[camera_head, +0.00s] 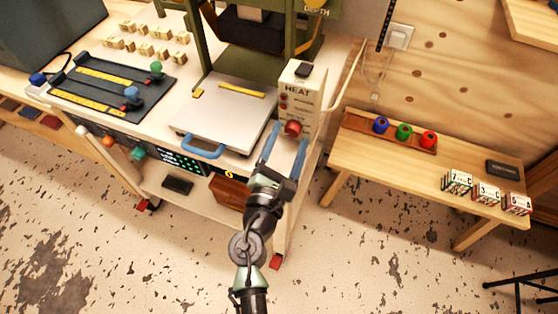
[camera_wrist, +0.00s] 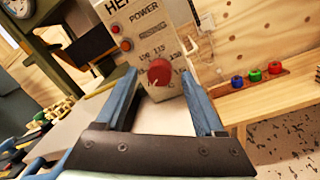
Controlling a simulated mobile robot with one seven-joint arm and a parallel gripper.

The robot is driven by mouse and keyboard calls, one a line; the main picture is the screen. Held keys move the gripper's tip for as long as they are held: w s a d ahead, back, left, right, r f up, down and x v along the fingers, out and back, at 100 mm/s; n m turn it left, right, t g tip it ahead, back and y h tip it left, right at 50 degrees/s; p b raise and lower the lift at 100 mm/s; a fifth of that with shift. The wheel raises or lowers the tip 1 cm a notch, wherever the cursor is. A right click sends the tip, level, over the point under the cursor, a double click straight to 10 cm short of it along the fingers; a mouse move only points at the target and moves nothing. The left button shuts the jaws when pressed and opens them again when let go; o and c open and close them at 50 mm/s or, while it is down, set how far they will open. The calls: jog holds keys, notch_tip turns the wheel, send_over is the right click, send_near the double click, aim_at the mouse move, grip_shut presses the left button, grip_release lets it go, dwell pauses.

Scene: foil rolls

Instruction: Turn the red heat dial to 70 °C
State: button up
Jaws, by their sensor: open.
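The red heat dial (camera_head: 293,127) sits low on the front of the cream box labelled HEAT (camera_head: 302,92). In the wrist view the dial (camera_wrist: 159,72) shows between the two blue fingers, with printed numbers around its upper side. Its pointer setting is too small to read surely. My gripper (camera_head: 287,143) is open, with one finger on each side of the dial's front. In the wrist view my gripper (camera_wrist: 165,88) has a wide gap and holds nothing. I cannot tell whether a finger touches the dial.
A press bed (camera_head: 225,115) with a blue handle (camera_head: 202,150) stands left of the box. A slider board (camera_head: 112,82) lies at the left.

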jog(key=v, duration=1.2)
jog(key=shift+b, duration=0.45)
jog(key=shift+s, duration=0.1)
jog(key=w+d+r+m+t, duration=0.1)
jog(key=w+d+r+m, duration=0.15)
jog(key=r+m, duration=0.5)
jog(key=w+d+r+m+t+h, duration=0.1)
jog(key=w+r+m, duration=0.35)
jog(key=r, duration=0.55)
jog(key=w+d+r+m, duration=0.1)
jog(key=w+r+m, duration=0.1)
jog(key=r+m, duration=0.6)
jog(key=s+r+m+t+y+p, duration=0.2)
jog(key=r+p, duration=0.3)
jog(key=r, duration=0.9)
jog(key=s+r+m+t+y+p, duration=0.2)
jog(key=s+r+t+p, duration=0.1)
jog(key=r, duration=1)
jog(key=s+a+r+m+t+y+p, duration=0.1)
jog(key=s+r+p, duration=0.4)
jog(key=r, duration=0.9)
jog(key=shift+r+m+t+y+p, duration=0.3)
jog(key=shift+m+t+y+p, duration=0.1)
jog(key=shift+m+t+p, duration=0.5)
